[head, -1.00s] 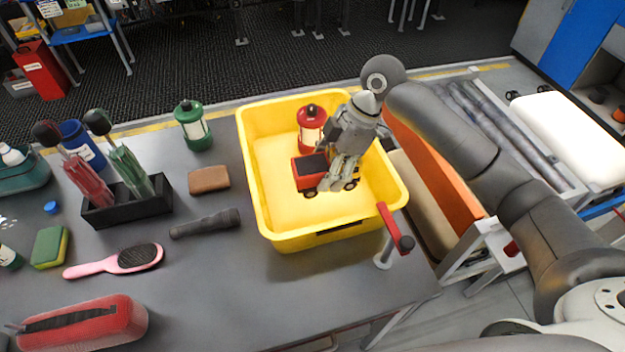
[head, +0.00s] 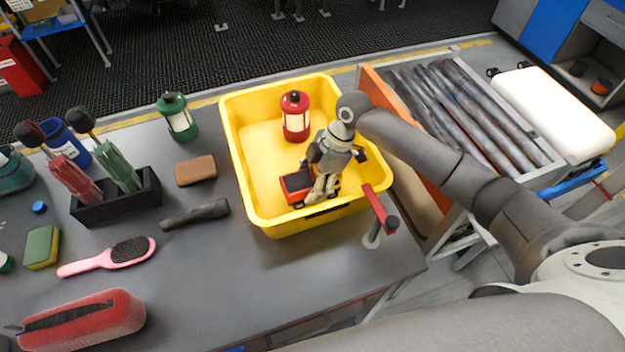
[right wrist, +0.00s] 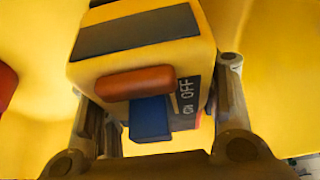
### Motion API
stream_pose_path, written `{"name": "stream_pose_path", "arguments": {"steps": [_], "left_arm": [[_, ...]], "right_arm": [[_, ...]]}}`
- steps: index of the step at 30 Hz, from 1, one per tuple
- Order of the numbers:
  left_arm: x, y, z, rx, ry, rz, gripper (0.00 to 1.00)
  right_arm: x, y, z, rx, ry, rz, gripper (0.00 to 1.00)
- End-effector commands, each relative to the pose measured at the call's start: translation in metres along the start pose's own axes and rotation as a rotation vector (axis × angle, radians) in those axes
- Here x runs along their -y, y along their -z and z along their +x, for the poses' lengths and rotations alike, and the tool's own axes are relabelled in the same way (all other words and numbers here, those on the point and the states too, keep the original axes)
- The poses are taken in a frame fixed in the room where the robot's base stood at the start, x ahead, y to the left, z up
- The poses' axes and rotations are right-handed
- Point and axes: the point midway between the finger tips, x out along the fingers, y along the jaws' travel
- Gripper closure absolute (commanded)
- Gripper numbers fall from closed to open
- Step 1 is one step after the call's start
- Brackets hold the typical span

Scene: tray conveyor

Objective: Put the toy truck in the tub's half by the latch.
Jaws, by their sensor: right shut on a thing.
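The toy truck (head: 296,184) is red with a dark top and wheels. It is inside the yellow tub (head: 237,150), toward the near wall. A dark latch-like piece (head: 325,213) is on the tub's near wall. Whether the truck touches the floor is unclear. My left gripper is out of view.
A red lantern (head: 295,117) stands in the tub's far part. A red-handled lever (head: 379,209) stands by the near right corner. A green lantern (head: 177,118), brown block (head: 196,170) and black torch (head: 195,214) lie left of the tub.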

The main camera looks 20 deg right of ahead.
Motion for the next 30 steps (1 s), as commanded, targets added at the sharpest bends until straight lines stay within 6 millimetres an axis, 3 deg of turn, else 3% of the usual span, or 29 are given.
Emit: {"name": "stream_pose_path", "arguments": {"steps": [5,6,11,23,30], "left_arm": [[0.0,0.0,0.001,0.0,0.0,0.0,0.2],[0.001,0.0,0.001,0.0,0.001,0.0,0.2],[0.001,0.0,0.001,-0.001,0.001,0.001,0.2],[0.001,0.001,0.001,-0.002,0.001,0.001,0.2],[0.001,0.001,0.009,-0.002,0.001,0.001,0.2]], "right_arm": [[0.0,-0.001,0.002,0.0,0.0,0.001,0.74],[0.0,-0.001,0.003,0.0,0.0,0.001,0.44],[0.0,-0.001,0.002,0.001,0.0,0.001,0.24],[-0.001,0.0,-0.003,0.001,-0.001,0.001,0.24],[-0.002,-0.002,-0.044,0.002,-0.005,0.0,0.24]]}}
